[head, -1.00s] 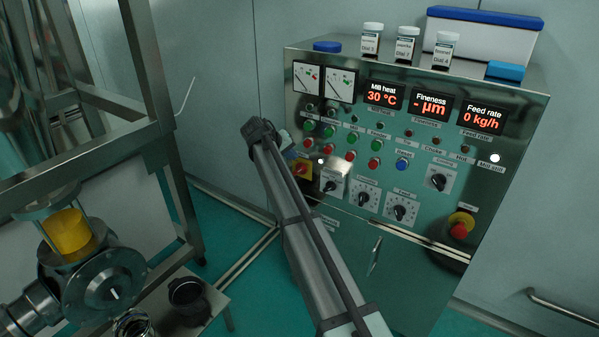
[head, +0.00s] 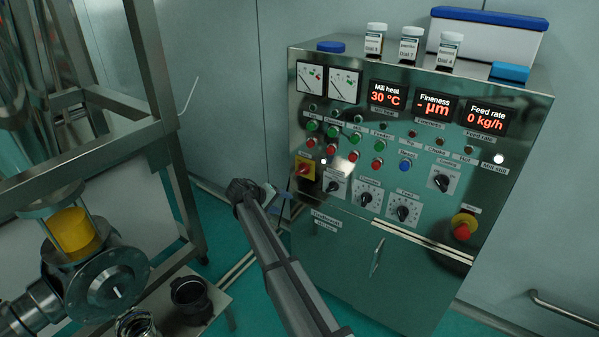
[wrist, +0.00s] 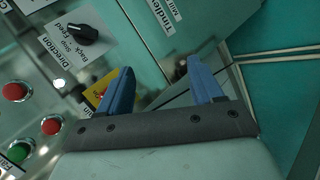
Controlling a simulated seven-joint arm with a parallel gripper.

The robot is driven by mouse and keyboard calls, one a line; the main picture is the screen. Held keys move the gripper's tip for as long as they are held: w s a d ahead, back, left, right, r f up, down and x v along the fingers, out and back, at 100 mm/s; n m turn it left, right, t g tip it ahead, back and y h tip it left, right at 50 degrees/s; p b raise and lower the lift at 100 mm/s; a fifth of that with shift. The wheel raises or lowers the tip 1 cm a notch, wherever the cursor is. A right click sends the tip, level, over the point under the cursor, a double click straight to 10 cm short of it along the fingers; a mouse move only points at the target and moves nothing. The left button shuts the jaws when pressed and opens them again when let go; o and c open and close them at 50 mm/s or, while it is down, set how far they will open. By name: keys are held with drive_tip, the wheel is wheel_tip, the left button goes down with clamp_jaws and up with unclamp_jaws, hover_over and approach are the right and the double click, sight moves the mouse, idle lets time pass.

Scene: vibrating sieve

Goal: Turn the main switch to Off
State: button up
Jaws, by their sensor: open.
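The main switch (head: 305,172), a red rotary handle on a yellow plate, sits at the left edge of the control panel, below the red buttons. Its handle looks slanted, but I cannot read its position. My gripper (head: 284,205) is left of and below the switch, apart from it, in front of the cabinet's left edge. In the wrist view, the two blue fingers of my gripper (wrist: 162,66) are spread with nothing between them. A bit of the switch's yellow plate (wrist: 92,96) shows beside the left finger, which hides the rest.
The direction knob (head: 333,187) is right of the main switch, with more dials beyond. A red emergency stop (head: 462,230) is at the panel's lower right. A metal frame (head: 172,150) stands left. Small jars (head: 376,40) stand on the cabinet.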

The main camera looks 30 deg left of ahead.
sight(299, 171)
drive_tip(key=shift+o, duration=0.7)
drive_tip(key=shift+s+d+f+n+t+h, duration=0.15)
drive_tip(key=shift+d+f+t, duration=0.15)
drive_tip(key=shift+f, duration=0.25)
drive_tip(key=shift+s+d+f+n+t+h, duration=0.1)
drive_tip(key=shift+d+f+n+t+h, duration=0.15)
drive_tip(key=shift+f, duration=0.3)
drive_tip(key=shift+o, duration=0.7)
drive_tip(key=shift+w+d+f+t, duration=0.15)
drive_tip(key=shift+f+t, duration=0.1)
drive_tip(key=shift+t, duration=0.5)
drive_tip(key=shift+o, duration=0.8)
drive_tip(key=shift+w+d+r+t+y, duration=0.1)
drive_tip(key=shift+w+r+t+y, duration=0.15)
drive_tip(key=shift+t, duration=0.45)
drive_tip(key=shift+o, duration=0.2)
wheel_tip(299, 171, up, 6)
drive_tip(key=w+a+m+t+y, duration=0.1)
drive_tip(key=a+t+y, duration=0.1)
drive_tip(key=t, duration=0.2)
drive_tip(key=shift+a+m, duration=0.3)
drive_tip(key=shift+m, duration=0.1)
drive_tip(key=w, duration=0.4)
drive_tip(key=w+m+y, duration=0.1)
drive_tip(key=w, duration=0.4)
drive_tip(key=w+a+m, duration=0.1)
drive_tip(key=w, duration=0.4)
drive_tip(key=shift+r, duration=0.2)
drive_tip(key=shift+c, duration=0.4)
drive_tip(key=c, duration=0.9)
